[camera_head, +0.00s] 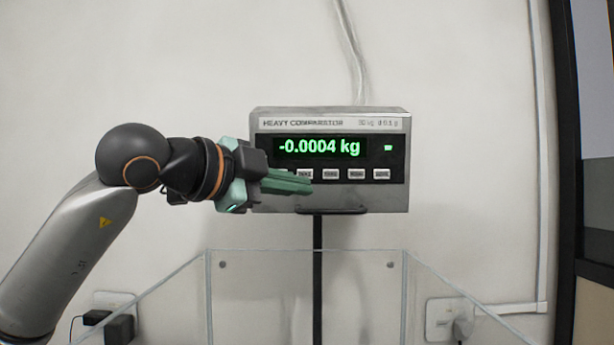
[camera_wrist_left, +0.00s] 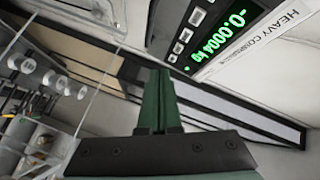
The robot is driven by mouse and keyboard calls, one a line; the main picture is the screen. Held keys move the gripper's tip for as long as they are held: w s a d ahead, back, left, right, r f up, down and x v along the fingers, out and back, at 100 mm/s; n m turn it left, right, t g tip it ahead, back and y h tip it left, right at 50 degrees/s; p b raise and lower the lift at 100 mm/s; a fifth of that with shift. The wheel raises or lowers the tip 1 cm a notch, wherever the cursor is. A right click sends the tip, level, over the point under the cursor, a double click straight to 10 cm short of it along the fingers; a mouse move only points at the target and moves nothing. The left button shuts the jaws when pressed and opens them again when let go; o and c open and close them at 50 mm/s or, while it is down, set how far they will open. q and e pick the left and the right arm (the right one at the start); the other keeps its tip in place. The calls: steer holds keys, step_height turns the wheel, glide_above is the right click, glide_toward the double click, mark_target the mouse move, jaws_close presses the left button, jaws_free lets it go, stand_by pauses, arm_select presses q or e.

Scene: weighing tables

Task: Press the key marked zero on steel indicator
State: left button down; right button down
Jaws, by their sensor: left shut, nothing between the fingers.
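The steel indicator (camera_head: 405,150) is a grey box labelled "HEAVY COMPARATOR" on a dark post in the head view. Its green display (camera_head: 320,147) reads -0.0004 kg. A row of white keys runs below the display; the leftmost key is mostly hidden behind my gripper, and the key labels are too small to read surely. My left gripper (camera_head: 309,184) is shut and empty, its green fingers in front of the lower left of the panel, just below the keys. My right gripper is out of view.
A clear-walled enclosure (camera_head: 207,300) stands below the indicator. Wall sockets with plugs (camera_head: 118,328) sit at lower left and another socket (camera_head: 440,318) at lower right. A cable (camera_head: 350,50) runs up the wall. The space right of the indicator is clear.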

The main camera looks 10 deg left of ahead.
arm_select(q)
steer(key=p, duration=0.7)
glide_toward(305, 174)
steer(key=w+d+f, duration=0.1)
steer(key=w+d, duration=0.3)
steer(key=d, duration=0.1)
steer(key=shift+f, duration=0.4)
stand_by(0.8)
steer(key=shift+w, duration=0.1)
steer(key=shift+w+a, duration=0.15)
steer(key=shift+w, duration=0.2)
